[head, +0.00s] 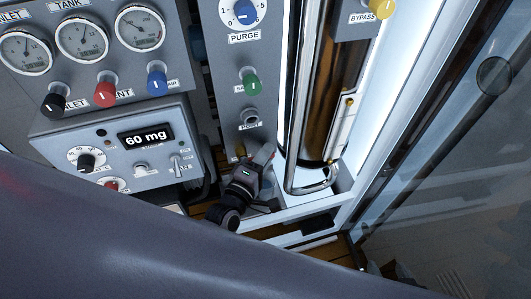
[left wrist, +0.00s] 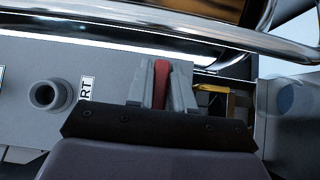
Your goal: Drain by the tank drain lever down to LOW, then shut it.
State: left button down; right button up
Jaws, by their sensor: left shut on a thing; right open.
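My left gripper (head: 262,164) is shut on the red drain lever (left wrist: 161,82) at the foot of the panel, below the port. The lever's red handle shows between the two fingers in the left wrist view; its pivot is hidden. The clear tank (head: 318,90) stands just right of the gripper and holds dark amber liquid. A pale level scale (head: 341,125) with a small yellow mark runs along its right side. I cannot read LOW or the liquid's top edge. My right gripper (head: 400,270) shows only as a small dark part at the bottom edge, apart from the panel.
Three round gauges (head: 82,40) and black, red and blue knobs sit upper left. A box below has a display (head: 145,136) reading 60 mg. The PURGE dial (head: 241,12), green knob (head: 250,84) and yellow bypass knob (head: 382,8) are above. A glass pane stands at right.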

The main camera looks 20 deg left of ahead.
pick_arm(q)
jog(key=shift+s+f, duration=0.1)
jog(key=shift+f, duration=0.05)
jog(key=c, duration=1.1)
grip_release()
jog(key=s, duration=0.2)
jog(key=s+a, duration=0.1)
jog(key=s, duration=0.4)
jog(key=shift+a, duration=0.15)
jog(key=shift+p, duration=0.35)
